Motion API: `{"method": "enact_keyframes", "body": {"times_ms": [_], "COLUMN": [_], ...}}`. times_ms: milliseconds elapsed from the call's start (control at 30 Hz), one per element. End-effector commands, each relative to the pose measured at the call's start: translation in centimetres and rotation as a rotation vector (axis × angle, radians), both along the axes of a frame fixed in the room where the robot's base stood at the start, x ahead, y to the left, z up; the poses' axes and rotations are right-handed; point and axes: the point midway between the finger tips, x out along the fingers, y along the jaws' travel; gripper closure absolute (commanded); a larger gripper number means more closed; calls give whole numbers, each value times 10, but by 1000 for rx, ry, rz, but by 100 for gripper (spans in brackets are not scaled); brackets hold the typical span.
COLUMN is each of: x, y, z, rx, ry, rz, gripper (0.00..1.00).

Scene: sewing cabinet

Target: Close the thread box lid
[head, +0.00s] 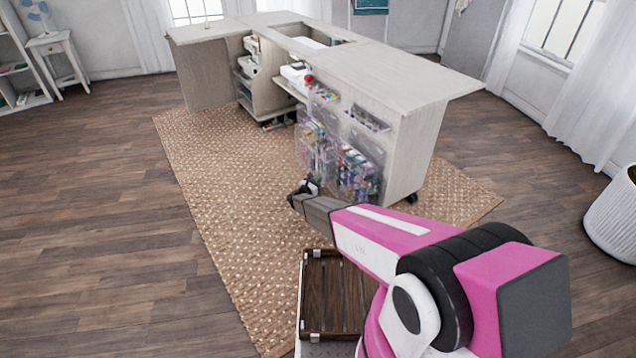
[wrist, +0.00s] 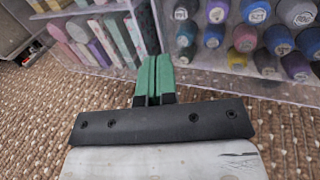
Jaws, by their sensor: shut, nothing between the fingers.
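A clear thread box (head: 360,172) full of coloured spools hangs low on the cabinet's open door panel in the head view. In the wrist view its clear wall (wrist: 232,71) and rows of spools fill the upper right. Its lid cannot be made out clearly; the box top is outside the wrist view. My gripper (head: 305,187) is low in front of the clear boxes, just left of the thread box. In the wrist view its green fingers (wrist: 155,78) are together and empty, pointing at the gap between two boxes. Contact with either box cannot be told.
Another clear box (wrist: 88,68) with pastel items stands left of the thread box. The pale sewing cabinet (head: 420,150) rises behind, with a small tray (head: 370,118) above the boxes. A woven rug (head: 225,200) covers the floor, open to the left.

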Motion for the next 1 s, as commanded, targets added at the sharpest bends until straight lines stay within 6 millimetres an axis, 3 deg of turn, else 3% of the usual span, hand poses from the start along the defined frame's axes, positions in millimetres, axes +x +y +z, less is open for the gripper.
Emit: {"method": "enact_keyframes", "body": {"times_ms": [600,1000], "x": [-62,-72], "y": [61,71], "z": [2,6], "rx": [0,-9], "ry": [1,10], "rz": [3,13], "gripper": [100,100]}}
